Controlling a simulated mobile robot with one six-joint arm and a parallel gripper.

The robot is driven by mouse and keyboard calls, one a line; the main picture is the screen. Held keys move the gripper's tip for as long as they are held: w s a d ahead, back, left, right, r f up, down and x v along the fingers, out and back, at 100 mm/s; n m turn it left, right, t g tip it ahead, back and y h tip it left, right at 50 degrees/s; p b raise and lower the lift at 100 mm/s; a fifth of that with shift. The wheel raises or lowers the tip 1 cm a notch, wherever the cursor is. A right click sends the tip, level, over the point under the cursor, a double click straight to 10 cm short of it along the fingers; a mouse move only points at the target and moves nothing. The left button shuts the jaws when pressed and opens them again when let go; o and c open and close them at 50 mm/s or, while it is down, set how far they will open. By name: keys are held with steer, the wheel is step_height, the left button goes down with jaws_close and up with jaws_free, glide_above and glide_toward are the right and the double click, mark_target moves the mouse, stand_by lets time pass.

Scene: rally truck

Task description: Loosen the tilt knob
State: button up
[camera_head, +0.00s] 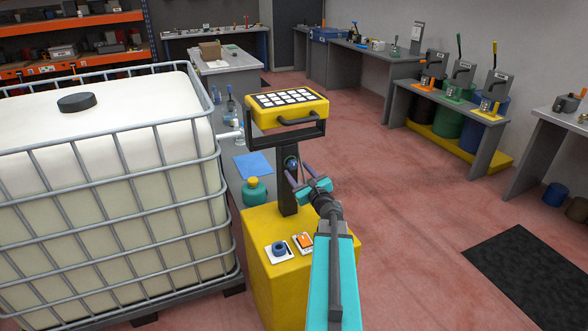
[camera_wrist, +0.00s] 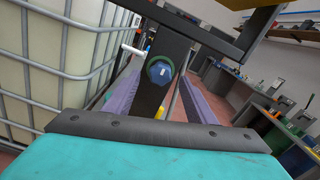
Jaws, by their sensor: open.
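The tilt knob (camera_wrist: 160,70) is a round dark knob with a blue, faceted centre, on the dark upright post (camera_wrist: 151,92). In the head view the knob (camera_head: 291,163) is partly covered by my gripper (camera_head: 297,170). The post carries a tilted yellow lamp head (camera_head: 288,106) with white square cells in a dark bracket. In the wrist view my gripper (camera_wrist: 158,84) is open. Its two purple fingers lie on either side of the knob, with visible gaps. I cannot tell how far the fingertips are from it in depth.
The post stands on a yellow cabinet (camera_head: 264,285) with a blue dial (camera_head: 279,249) and an orange switch (camera_head: 304,241) on top. A caged white tank (camera_head: 112,180) is close on the left. A green jug (camera_head: 254,192) stands beside the post.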

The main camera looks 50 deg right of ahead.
mark_target(292, 164)
steer(key=shift+p+x, duration=0.3)
steer(key=shift+x, duration=0.95)
